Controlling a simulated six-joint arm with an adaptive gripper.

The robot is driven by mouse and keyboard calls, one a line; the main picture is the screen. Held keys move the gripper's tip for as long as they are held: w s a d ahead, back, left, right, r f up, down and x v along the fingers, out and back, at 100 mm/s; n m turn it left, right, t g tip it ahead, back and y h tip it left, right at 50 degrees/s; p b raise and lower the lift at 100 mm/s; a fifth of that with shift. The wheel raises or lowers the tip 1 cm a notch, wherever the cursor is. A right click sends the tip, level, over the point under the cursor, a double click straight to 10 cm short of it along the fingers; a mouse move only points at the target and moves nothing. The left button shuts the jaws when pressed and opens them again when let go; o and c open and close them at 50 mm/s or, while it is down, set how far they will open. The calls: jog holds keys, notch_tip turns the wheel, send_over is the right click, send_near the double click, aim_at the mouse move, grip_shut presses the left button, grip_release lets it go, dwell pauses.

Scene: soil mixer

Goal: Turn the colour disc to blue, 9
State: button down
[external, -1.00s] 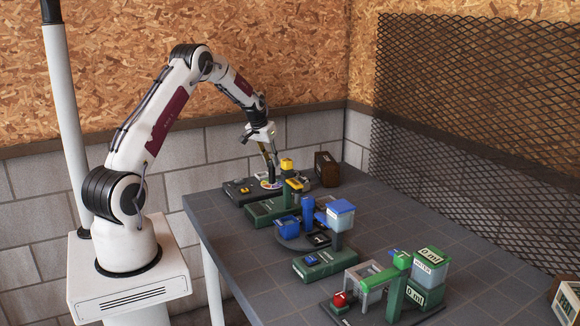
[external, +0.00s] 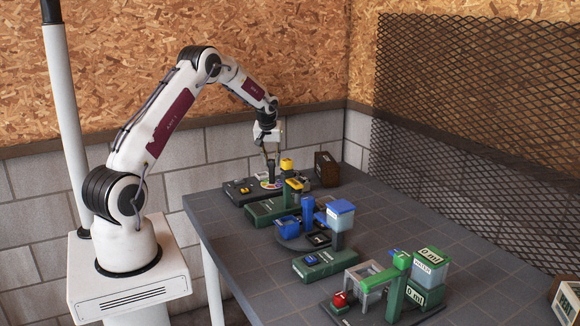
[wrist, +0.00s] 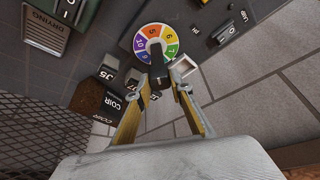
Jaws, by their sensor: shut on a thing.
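The colour disc (wrist: 150,32) is a wheel of numbered coloured wedges, lying on a dark base plate (external: 234,193) at the far end of the table. In the wrist view I read 5 on orange, 6 on yellow, 7 on green and 10 on purple; the wedges nearest my gripper are partly hidden. The disc also shows small in the external view (external: 270,185). My gripper (wrist: 164,84) is above the disc's near side, its two yellowish fingers shut on a dark upright handle (wrist: 157,68). In the external view my gripper (external: 270,158) points down.
Green, blue and grey stations with containers, including a blue-lidded one (external: 340,214), line the table toward the front. Mesh fencing (external: 470,110) stands at the right.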

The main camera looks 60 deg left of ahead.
jog(key=shift+w+d+f+n+g+y, duration=0.1)
jog(key=shift+n+g, duration=0.3)
jog(key=shift+n, duration=0.65)
jog(key=shift+s+a+r+n+g+y, duration=0.1)
jog(key=shift+n+g, duration=0.3)
jog(key=shift+n, duration=0.7)
jog(key=shift+w+d+f+n+g+y, duration=0.1)
jog(key=shift+n+g, duration=0.3)
jog(key=shift+n, duration=0.65)
jog(key=c, duration=1.8)
grip_release()
jog(key=shift+v, duration=0.85)
jog(key=shift+d+r, duration=0.6)
jog(key=shift+r, duration=0.05)
jog(key=d, duration=1.1)
jog(key=shift+d, duration=0.2)
